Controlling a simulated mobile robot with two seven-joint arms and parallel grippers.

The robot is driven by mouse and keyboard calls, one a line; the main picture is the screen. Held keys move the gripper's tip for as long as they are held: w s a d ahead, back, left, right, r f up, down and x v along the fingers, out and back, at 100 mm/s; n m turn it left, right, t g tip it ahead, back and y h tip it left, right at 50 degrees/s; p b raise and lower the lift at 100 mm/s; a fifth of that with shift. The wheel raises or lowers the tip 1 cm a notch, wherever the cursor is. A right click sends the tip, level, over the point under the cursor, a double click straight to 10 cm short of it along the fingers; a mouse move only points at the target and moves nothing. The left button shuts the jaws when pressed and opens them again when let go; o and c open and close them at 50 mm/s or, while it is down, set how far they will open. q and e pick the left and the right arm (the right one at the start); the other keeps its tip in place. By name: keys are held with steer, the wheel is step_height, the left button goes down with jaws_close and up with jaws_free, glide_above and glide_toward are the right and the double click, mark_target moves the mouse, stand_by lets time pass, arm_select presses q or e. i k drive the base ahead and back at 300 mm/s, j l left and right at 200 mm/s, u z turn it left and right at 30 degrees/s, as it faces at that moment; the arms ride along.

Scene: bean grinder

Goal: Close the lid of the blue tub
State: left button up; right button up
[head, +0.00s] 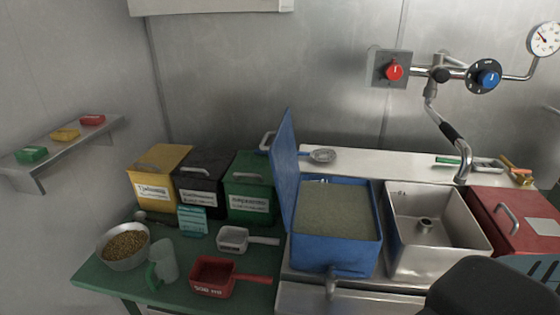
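The blue tub (335,257) stands on the counter right of the green table. It is open at the top and filled with greenish-grey grains (335,208). A small spout (331,285) sticks out at the tub's front. Neither gripper shows; nothing is seen touching the lid or tub.
A steel sink basin (463,238) and a red lidded box (515,215) stand right of the tub. Yellow (150,190), black (200,195) and green (247,205) bins stand to its left. Red (212,278) and white (233,238) scoops lie on the green table (185,262). A dark rounded shape (485,290) blocks the bottom right.

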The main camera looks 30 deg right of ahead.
mark_target(282, 156)
steer(key=i+j, duration=0.65)
steer(key=i+j+z, duration=0.1)
steer(key=z, duration=0.35)
steer(key=j+z, duration=0.1)
steer(key=z, duration=1.25)
steer(key=i, duration=0.45)
